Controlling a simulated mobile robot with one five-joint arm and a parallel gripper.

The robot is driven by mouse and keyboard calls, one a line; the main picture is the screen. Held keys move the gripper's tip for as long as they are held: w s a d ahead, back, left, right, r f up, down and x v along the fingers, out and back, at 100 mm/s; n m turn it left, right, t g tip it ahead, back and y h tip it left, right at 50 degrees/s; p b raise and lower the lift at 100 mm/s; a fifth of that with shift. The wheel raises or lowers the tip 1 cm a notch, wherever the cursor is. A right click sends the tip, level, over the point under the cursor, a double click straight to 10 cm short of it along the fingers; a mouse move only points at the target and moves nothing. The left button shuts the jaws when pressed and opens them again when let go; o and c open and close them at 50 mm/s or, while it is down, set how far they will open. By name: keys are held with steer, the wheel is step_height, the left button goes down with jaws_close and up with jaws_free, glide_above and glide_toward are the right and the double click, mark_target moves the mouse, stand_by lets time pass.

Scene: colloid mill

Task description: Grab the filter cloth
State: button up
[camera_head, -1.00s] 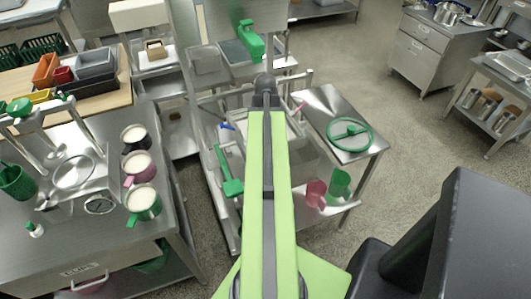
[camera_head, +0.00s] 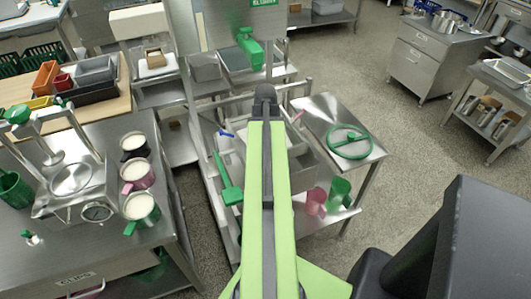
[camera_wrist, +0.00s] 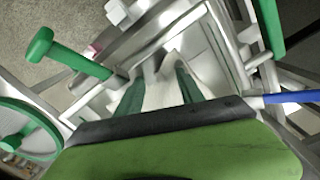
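I cannot pick out the filter cloth for certain. In the wrist view, a pale strip (camera_wrist: 164,92) shows between my fingers, and it may be cloth or the bare surface below. My gripper (camera_wrist: 163,72) points down into a steel frame, with its two fingers apart and a green strip along each. In the head view, my arm hides the gripper's end and whatever is under it. A grey basin (camera_head: 305,172) shows just right of my arm.
A green wheel (camera_head: 350,142) lies on the steel side table at right. A pink jug (camera_head: 316,201) and a green jug (camera_head: 339,192) stand below it. Open floor lies at right.

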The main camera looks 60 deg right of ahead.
jaws_close()
stand_by(0.3)
stand_by(0.3)
step_height(320, 180, up, 21)
steer(key=p, duration=2.1)
